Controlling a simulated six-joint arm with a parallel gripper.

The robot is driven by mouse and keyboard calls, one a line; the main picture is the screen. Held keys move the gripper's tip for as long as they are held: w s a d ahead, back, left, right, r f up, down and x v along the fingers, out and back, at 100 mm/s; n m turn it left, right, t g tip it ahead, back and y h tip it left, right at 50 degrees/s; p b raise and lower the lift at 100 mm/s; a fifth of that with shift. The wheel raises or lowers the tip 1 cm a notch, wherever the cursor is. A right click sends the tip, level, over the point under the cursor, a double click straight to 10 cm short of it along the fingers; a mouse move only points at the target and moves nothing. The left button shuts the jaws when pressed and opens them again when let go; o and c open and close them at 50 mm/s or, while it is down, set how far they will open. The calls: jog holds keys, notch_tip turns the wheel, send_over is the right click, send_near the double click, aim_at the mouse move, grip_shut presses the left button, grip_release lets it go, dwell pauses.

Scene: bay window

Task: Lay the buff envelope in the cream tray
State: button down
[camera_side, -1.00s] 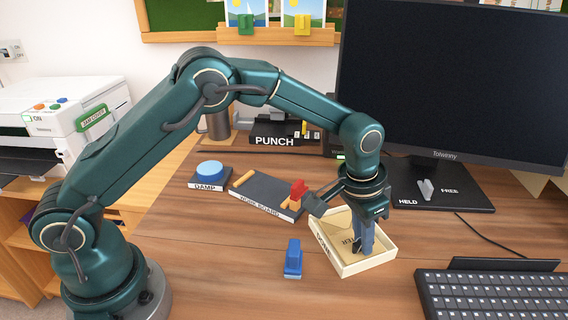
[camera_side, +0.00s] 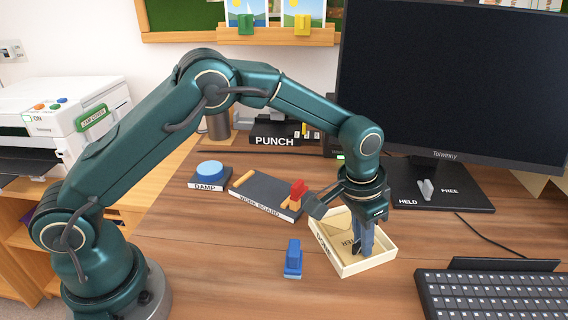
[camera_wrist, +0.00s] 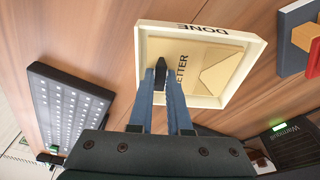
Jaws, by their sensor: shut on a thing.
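The cream tray (camera_side: 345,269), marked DONE, sits on the desk in front of the monitor; its rim also shows in the wrist view (camera_wrist: 143,45). The buff envelope (camera_wrist: 200,62), with LETTER printed on it, lies flat within the tray walls in the wrist view. It also shows inside the tray in the side view (camera_side: 336,230), partly hidden by my gripper. My gripper (camera_side: 359,253) points down inside the tray. Its blue fingers (camera_wrist: 161,82) are shut on a black upright grip at the envelope's near end. Whether the envelope touches the tray floor is hard to tell.
A blue block-like stamp (camera_side: 293,257) stands left of the tray. A dark work board (camera_side: 262,192) with a red-topped item (camera_side: 298,190) lies behind it. The keyboard (camera_side: 490,295) is to the right, the monitor (camera_side: 450,80) behind. The front desk is clear.

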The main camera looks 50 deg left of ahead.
jog(key=shift+f, duration=0.1)
dwell(0.3)
jog(key=c, duration=0.8)
grip_release()
jog(key=shift+v, duration=3.5)
